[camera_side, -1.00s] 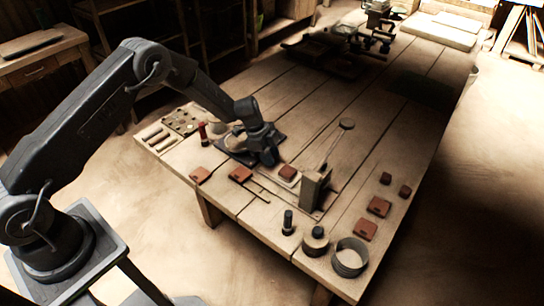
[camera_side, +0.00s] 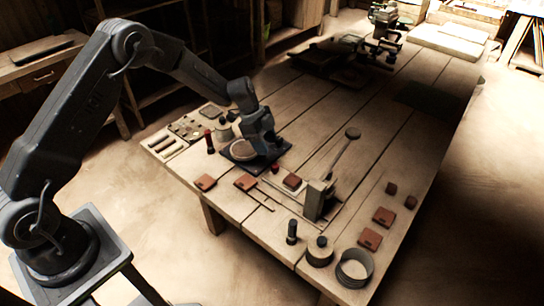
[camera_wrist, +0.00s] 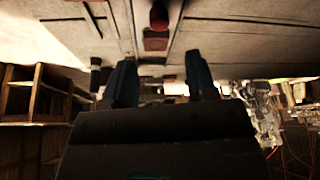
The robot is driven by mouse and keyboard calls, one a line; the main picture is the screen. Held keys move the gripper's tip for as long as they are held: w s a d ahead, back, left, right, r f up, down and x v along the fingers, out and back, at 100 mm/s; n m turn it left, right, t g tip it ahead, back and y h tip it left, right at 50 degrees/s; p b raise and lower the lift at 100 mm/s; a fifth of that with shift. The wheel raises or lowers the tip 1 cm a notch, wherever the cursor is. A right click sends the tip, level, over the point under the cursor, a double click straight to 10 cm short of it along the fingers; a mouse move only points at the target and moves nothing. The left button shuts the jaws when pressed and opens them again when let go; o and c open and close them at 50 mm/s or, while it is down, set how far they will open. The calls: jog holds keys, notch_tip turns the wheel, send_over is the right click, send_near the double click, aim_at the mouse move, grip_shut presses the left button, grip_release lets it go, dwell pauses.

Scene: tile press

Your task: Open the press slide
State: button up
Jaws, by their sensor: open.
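The press (camera_side: 316,200) stands on the table as an upright block with a long lever ending in a round knob (camera_side: 353,133). Beside its left side, a red-brown tile (camera_side: 292,181) sits on the pale slide. A small red knob (camera_side: 275,168) shows at the slide's near-gripper end. My gripper (camera_side: 272,150) is above the table, up and left of that knob and apart from it. In the wrist view my gripper (camera_wrist: 161,75) has its two fingers spread with nothing between them. A red knob (camera_wrist: 158,15) and a red tile (camera_wrist: 155,41) show beyond the fingers.
A dark mat with a round pale disc (camera_side: 243,150) lies just left of my gripper. Loose tiles (camera_side: 205,182) lie along the front edge. A dark cylinder (camera_side: 292,232), a weight (camera_side: 319,252) and a round tin (camera_side: 354,268) stand at the front right. The table's middle is clear.

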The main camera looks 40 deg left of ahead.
jog(key=shift+v, duration=2.65)
jog(key=shift+r, duration=0.1)
jog(key=s+d+r+n+t+y, duration=0.1)
jog(key=s+r+n, duration=0.2)
jog(key=s+r, duration=0.45)
jog(key=s+d+r+n+t+y, duration=0.1)
jog(key=s+d+r+n, duration=0.3)
jog(key=r, duration=0.6)
jog(key=s+a+r+n+t+y, duration=0.1)
jog(key=s+n, duration=0.3)
jog(key=s, duration=0.7)
jog(key=s+a+r+n+t+y, duration=0.1)
jog(key=s+r+n, duration=0.2)
jog(key=s, duration=0.8)
jog(key=shift+n, duration=0.5)
